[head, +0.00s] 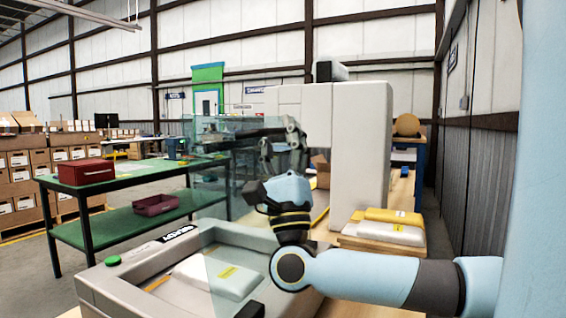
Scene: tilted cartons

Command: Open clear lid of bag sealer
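The bag sealer (105,285) is a grey machine at the bottom, with a green button (113,261) on its left corner. Its clear lid (215,205) is a faintly tinted pane that stands raised and steep above the machine. A white bag with a yellow label (222,277) lies in the sealer, partly seen through the pane. My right gripper (278,136) points up at the lid's upper right part. Its dark fingers overlap the pane, and I cannot tell whether they touch or grip it. My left gripper is not in view.
A green table (130,172) with a red box (86,171) and a dark red bin (156,204) stands at the left. White and yellow packages (385,228) lie on a wooden surface behind my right arm. A large pale cabinet (362,145) stands behind the gripper.

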